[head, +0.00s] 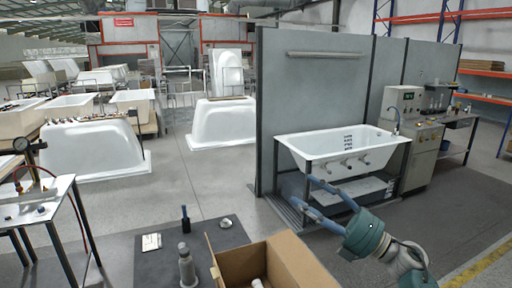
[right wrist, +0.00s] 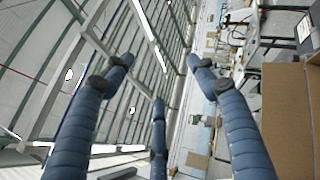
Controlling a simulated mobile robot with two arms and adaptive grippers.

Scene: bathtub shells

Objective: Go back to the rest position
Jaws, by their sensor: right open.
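My right gripper (head: 298,190) reaches in from the lower right in the head view, its blue fingers pointing up and left. It is in front of a white bathtub on a stand (head: 320,145), and its fingers hold nothing. In the right wrist view, its three blue segmented fingers (right wrist: 160,72) are spread wide with empty space between them. My left gripper does not show in either view.
An open cardboard box (head: 228,262) stands at the bottom of the head view, beside a dark tabletop (head: 158,268) with a grey bottle (head: 187,268). A partition wall (head: 325,95) is behind the bathtub. Grey floor is clear at centre left.

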